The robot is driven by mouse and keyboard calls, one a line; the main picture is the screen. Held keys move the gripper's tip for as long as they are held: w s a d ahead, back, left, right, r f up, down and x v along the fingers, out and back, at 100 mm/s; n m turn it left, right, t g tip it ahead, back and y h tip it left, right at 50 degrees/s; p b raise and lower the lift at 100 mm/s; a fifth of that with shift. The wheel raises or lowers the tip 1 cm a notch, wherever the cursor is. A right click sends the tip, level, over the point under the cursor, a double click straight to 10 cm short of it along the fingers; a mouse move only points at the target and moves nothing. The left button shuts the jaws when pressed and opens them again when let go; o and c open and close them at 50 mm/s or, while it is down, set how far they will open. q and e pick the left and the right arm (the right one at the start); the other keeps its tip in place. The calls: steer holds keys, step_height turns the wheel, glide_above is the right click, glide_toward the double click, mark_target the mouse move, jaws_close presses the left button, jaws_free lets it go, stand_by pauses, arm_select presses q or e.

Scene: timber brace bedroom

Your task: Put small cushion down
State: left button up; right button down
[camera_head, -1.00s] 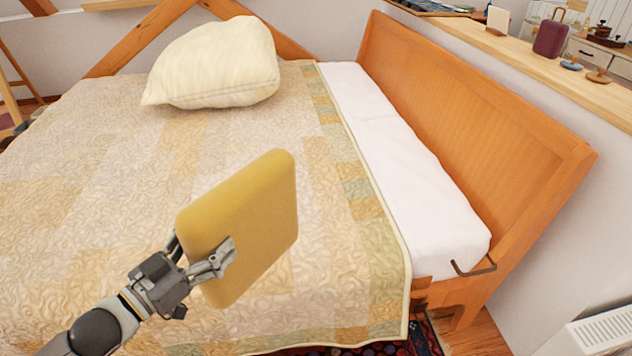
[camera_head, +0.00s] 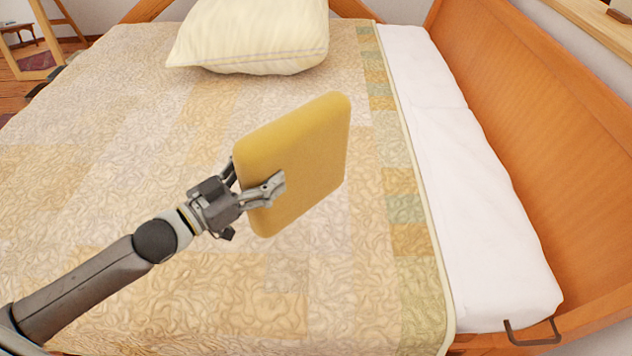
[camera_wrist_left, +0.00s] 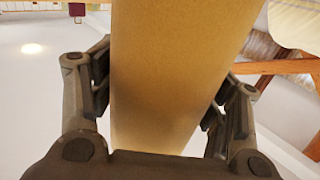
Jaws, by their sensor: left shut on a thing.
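The small cushion (camera_head: 305,165) is a yellow, flat square with rounded corners. My left gripper (camera_head: 256,186) is shut on its left edge and holds it tilted, over the middle of the bed as seen in the head view. How high it is above the quilt (camera_head: 190,150) is hard to tell. In the left wrist view the cushion (camera_wrist_left: 168,75) fills the space between the two fingers (camera_wrist_left: 165,100), which press its faces from both sides. My right gripper is not in view.
A large cream pillow (camera_head: 255,38) lies at the far side of the bed. A bare white mattress strip (camera_head: 470,180) and a wooden headboard (camera_head: 550,130) are on the right. The quilt is clear at left and in front.

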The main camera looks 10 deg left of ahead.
arm_select(q)
steer(key=w+d+f, duration=0.1)
steer(key=w+f, duration=1.1)
steer(key=shift+w+d+b, duration=0.2)
steer(key=shift+d+b, duration=0.15)
steer(key=shift+b, duration=0.05)
steer(key=o, duration=1.8)
steer(key=shift+s+f, duration=0.1)
steer(key=v, duration=1.2)
